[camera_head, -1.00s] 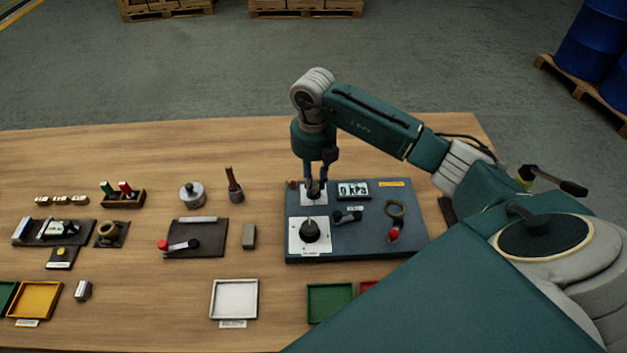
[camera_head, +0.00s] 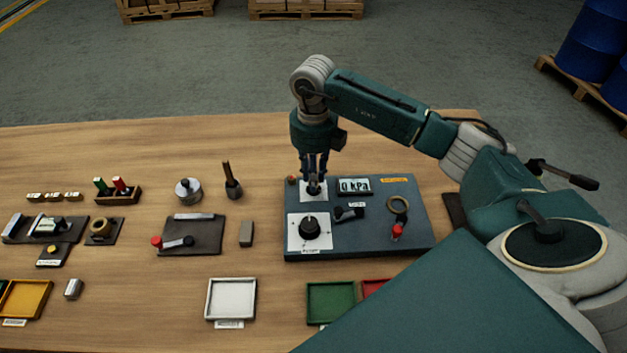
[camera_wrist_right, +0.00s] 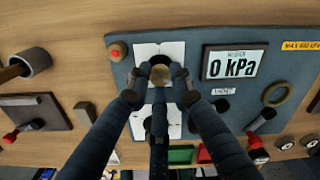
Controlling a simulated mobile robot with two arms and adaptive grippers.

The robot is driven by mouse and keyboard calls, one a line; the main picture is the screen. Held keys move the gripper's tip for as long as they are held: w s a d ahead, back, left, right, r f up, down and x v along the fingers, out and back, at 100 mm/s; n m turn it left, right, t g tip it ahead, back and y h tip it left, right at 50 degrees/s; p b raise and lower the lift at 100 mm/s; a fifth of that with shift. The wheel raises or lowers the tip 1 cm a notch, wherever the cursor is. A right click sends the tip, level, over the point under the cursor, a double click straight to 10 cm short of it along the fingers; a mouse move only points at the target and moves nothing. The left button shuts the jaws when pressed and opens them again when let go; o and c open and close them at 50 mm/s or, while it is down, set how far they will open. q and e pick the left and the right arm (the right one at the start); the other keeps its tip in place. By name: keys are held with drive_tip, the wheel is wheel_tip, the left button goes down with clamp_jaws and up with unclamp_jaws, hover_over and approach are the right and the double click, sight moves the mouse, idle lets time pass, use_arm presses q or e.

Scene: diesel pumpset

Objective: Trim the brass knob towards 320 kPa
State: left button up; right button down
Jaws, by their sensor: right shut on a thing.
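The blue-grey pump panel (camera_head: 375,238) lies on the right part of the table. My right gripper (camera_head: 314,187) points down at its upper left corner. In the right wrist view its fingers (camera_wrist_right: 160,76) close from both sides on the brass knob (camera_wrist_right: 161,71), over a white plate. The fingers hide most of the knob, and any pointer on it cannot be made out. The display (camera_head: 354,186) beside it reads 0 kPa, and it reads the same in the right wrist view (camera_wrist_right: 233,63). My left gripper is not in view.
The panel also bears a black rotary knob (camera_head: 310,228), a small black lever (camera_head: 349,212), a ring (camera_head: 399,203) and a red-tipped lever (camera_head: 397,232). A yellow label in the right wrist view reads MAX 800 kPa (camera_wrist_right: 301,46). White (camera_head: 231,321) and green (camera_head: 331,322) trays stand in front.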

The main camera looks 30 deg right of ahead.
drive_tip(key=shift+r+n+b, duration=0.1)
drive_tip(key=shift+n+b, duration=0.8)
drive_tip(key=shift+n, duration=0.6)
drive_tip(key=shift+d, duration=0.1)
drive_tip(key=shift+w, duration=0.1)
drive_tip(key=c, duration=1.5)
unclamp_jaws()
drive_tip(key=shift+c, duration=0.2)
wheel_tip(320, 180, up, 12)
